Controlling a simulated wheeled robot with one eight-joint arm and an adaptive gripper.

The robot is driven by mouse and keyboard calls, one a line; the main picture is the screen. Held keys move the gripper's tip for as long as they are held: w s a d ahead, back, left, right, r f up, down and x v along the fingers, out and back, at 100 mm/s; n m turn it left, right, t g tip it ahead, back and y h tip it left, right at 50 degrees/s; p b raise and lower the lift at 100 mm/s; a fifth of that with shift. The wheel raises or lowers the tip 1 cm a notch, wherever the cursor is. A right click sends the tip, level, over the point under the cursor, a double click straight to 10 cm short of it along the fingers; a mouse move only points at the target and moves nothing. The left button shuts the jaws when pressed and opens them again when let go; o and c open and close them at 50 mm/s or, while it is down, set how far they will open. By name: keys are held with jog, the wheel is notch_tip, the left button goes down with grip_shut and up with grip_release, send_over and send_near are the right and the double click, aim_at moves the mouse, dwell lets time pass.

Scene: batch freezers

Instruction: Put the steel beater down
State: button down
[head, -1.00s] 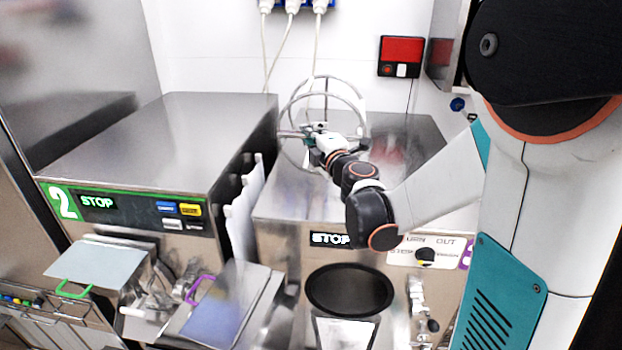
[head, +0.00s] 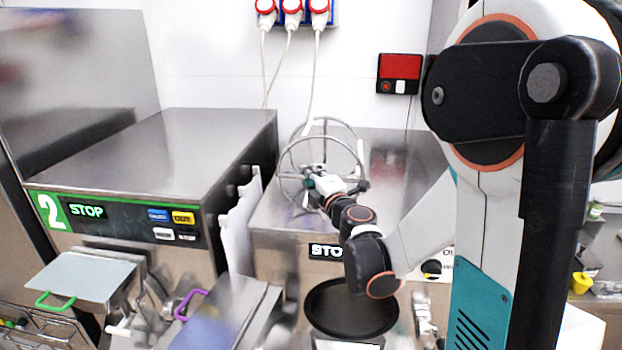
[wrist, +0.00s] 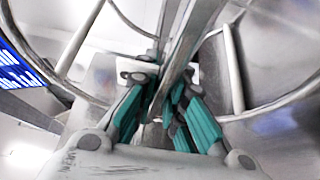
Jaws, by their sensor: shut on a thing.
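The steel beater (head: 322,144) is a frame of steel rings and bars. In the head view it is at the top of the right-hand freezer, low over its steel lid; I cannot tell whether it touches the lid. My gripper (head: 313,180) is at the beater's near side, shut on one of its bars. In the wrist view the teal-padded fingers of my gripper (wrist: 165,110) close around a steel bar of the beater (wrist: 182,55), and its curved rings spread to both sides.
The right-hand freezer's steel top (head: 400,165) has bare room right of the beater. Freezer number 2 (head: 165,150) stands to the left with a clear top. White panels (head: 240,220) stand in the gap between them.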

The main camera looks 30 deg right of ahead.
jog(key=shift+f, duration=0.1)
jog(key=c, duration=1.7)
grip_release()
jog(key=shift+o, duration=0.2)
jog(key=shift+r, duration=0.2)
jog(key=s+a+b, duration=0.1)
jog(key=s, duration=1.1)
jog(key=shift+f, duration=0.15)
